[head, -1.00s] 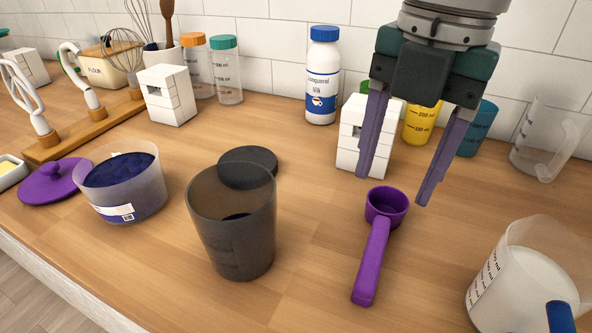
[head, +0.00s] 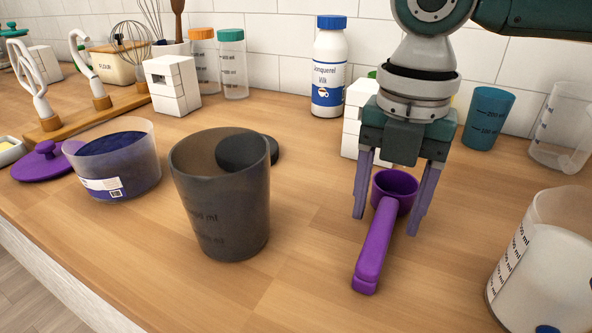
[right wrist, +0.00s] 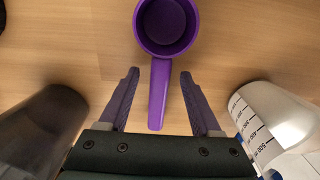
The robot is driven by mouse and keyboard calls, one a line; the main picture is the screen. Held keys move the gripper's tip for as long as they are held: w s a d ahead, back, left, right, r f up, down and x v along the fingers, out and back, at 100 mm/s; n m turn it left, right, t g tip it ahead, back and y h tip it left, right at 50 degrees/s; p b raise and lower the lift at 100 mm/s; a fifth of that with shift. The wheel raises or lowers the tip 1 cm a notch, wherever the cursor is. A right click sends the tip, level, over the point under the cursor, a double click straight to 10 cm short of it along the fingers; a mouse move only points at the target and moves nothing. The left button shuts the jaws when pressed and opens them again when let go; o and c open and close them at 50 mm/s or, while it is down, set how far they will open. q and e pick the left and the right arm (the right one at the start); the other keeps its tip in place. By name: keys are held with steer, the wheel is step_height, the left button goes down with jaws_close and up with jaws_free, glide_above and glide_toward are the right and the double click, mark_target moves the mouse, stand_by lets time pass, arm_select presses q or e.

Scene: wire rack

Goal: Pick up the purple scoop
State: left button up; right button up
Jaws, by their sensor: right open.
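The purple scoop (head: 377,240) lies on the wooden counter, its cup at the back and its handle toward the front edge. My right gripper (head: 388,222) is open, pointing down, with its two fingers on either side of the scoop in the head view. In the right wrist view the scoop's handle (right wrist: 159,95) reaches between the open fingers (right wrist: 158,78), with a gap on each side. The cup is beyond the fingertips there. The fingers do not appear to touch the scoop. My left gripper is not in view.
A dark translucent cup (head: 222,200) stands left of the scoop, with a dark lid (head: 262,148) behind it. A measuring jug with white contents (head: 545,260) stands at the right. A white block holder (head: 358,125) and a milk bottle (head: 329,70) stand behind. Counter around the handle is clear.

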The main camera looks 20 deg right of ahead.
steer(key=shift+f, duration=0.4)
steer(key=shift+c, duration=0.2)
jaws_close()
